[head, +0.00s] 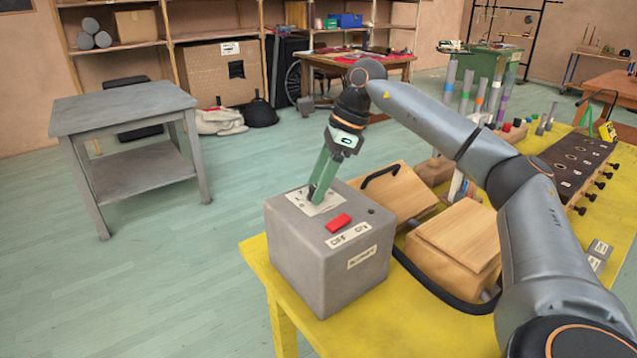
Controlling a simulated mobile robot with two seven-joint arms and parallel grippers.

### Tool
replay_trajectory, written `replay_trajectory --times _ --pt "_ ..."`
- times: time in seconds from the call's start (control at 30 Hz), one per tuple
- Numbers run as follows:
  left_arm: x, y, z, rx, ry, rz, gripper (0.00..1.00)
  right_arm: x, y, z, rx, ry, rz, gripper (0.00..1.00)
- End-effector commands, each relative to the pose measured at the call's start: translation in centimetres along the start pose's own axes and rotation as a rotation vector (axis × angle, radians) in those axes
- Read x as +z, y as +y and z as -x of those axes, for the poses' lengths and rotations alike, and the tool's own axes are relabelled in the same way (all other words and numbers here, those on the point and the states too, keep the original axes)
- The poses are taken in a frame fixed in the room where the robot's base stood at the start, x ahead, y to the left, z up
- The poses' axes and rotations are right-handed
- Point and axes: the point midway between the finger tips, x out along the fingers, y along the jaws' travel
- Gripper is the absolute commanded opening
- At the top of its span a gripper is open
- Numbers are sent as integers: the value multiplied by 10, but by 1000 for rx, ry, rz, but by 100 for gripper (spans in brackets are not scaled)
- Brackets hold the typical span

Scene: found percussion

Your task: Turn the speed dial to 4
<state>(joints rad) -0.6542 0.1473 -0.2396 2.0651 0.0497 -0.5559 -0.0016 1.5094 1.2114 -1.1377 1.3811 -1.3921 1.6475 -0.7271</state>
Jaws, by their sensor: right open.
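A grey box (322,276) stands on the near left corner of the yellow table. A pale plate (333,205) with small markings is on its top. My right gripper (316,196) points down onto this plate, its green fingers at the plate's middle. The fingers look close together but are open. The speed dial is mostly or wholly hidden by the fingertips, so its setting cannot be read. A red switch (338,222) with an OFF/ON label (349,235) sits nearer on the box top. My left gripper is not in view.
A dark panel with knobs (572,160) and upright tubes stand farther back. A grey side table (122,102) stands left; the floor between is clear.

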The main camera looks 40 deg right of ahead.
Motion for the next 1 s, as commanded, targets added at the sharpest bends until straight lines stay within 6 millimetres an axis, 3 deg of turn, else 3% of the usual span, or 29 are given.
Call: replay_trajectory --times 0.1,0.7,1.0 --pt "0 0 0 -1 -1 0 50 0 0 0 0 0 0 68" --pt "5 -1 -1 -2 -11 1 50 0 0 0 0 0 1 0" --pt "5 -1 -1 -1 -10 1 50 0 0 0 -2 0 -6 0"
